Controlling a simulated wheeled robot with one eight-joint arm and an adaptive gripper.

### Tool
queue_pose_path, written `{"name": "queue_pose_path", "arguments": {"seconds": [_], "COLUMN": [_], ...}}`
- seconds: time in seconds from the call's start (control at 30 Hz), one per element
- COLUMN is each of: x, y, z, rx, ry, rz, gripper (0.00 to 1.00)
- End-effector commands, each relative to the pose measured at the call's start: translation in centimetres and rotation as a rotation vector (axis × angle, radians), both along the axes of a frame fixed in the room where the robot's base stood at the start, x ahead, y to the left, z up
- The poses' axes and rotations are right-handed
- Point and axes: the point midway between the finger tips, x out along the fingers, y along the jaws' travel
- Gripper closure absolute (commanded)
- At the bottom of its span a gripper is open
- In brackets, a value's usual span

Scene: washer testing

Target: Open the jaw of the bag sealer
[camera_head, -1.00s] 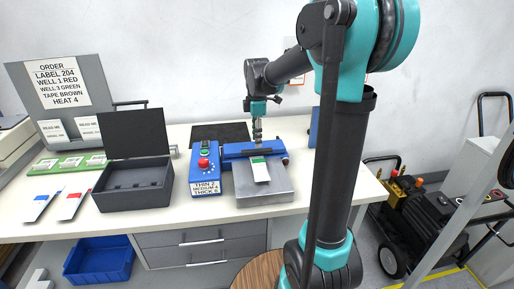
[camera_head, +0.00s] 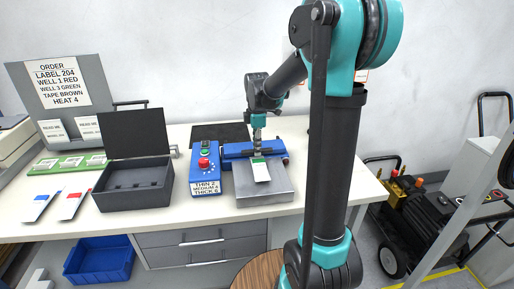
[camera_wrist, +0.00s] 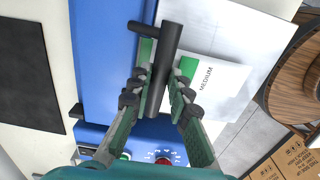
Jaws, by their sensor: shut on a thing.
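The bag sealer is a blue unit (camera_head: 238,149) with a grey metal plate (camera_head: 281,188) in front, and its blue body (camera_wrist: 105,60) fills the upper left of the wrist view. A dark cylindrical bar (camera_wrist: 168,42) with a crosspiece at its end lies over the body. My gripper (camera_wrist: 160,85) is shut on this bar, one finger on each side; the gripper also shows over the sealer in the head view (camera_head: 257,152). A white packet with a green stripe (camera_wrist: 210,75), marked MEDIUM, lies by the bar, partly hidden by a finger. How far the jaw is open is hard to tell.
A blue control box (camera_head: 205,170) with a red button stands left of the plate. Further left are a dark open-lidded box (camera_head: 133,190), red and blue-marked packets and an order board (camera_head: 58,85). The table's front right is clear. A wheeled machine (camera_head: 430,220) stands right.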

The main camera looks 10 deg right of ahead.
Motion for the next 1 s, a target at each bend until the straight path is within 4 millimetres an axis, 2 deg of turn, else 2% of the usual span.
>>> {"name": "queue_pose_path", "arguments": {"seconds": [0.57,0.77,1.0], "x": [0.2,1.0,2.9], "y": [0.0,0.0,0.0], "z": [0.5,1.7,3.9], "rx": [0.000,0.000,0.000], "ry": [-0.001,-0.002,-0.006], "rz": [0.000,0.000,-0.001], "gripper": [1.00,1.00,1.00]}}
